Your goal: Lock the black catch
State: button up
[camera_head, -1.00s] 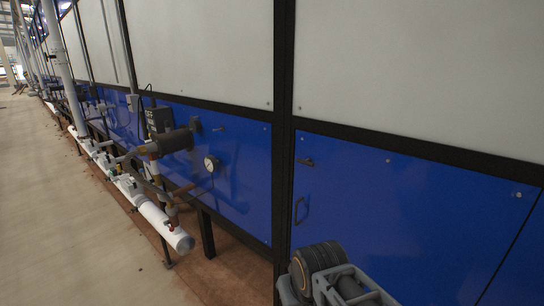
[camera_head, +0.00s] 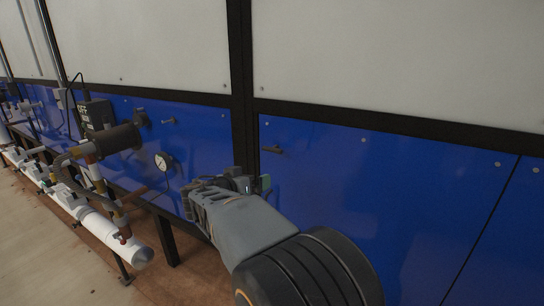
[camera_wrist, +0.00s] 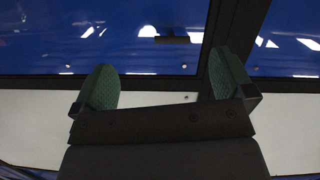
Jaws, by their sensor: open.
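The black catch (camera_head: 272,149) is a small dark handle on the blue panel, just right of the black upright post. It points roughly sideways. In the wrist view, which looks upside down, the catch (camera_wrist: 172,40) is a dark horizontal bar beyond the fingertips. My gripper (camera_head: 250,183) is just below and left of the catch in the head view, apart from it. In the wrist view my gripper (camera_wrist: 166,78) has its two green fingers spread wide with nothing between them. My arm hides the lower part of the panel.
A similar small handle (camera_head: 168,120) is on the left blue panel. A pressure gauge (camera_head: 163,161), a dark cylinder (camera_head: 115,140) and a white pipe (camera_head: 115,236) stand out at left. White panels (camera_head: 350,60) are above. Open floor (camera_head: 40,245) lies at lower left.

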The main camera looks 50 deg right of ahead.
aim_at(271, 150)
jog(key=w+d+r+p, duration=0.1)
jog(key=w+d, duration=0.1)
jog(key=d, duration=0.2)
jog(key=w+d+m+h+p, duration=0.1)
jog(key=d+p, duration=0.1)
jog(key=d, duration=0.3)
jog(key=w+d+r+t+h+p, duration=0.1)
jog(key=w+d, duration=0.1)
jog(key=d, duration=0.3)
jog(key=shift+w+d+r+m, duration=0.15)
jog(key=shift+w+r+m, duration=0.15)
jog(key=shift+m, duration=0.1)
jog(key=shift+p+x, duration=0.35)
jog(key=shift+x, duration=0.55)
jog(key=shift+f, duration=0.1)
jog(key=c, duration=1.3)
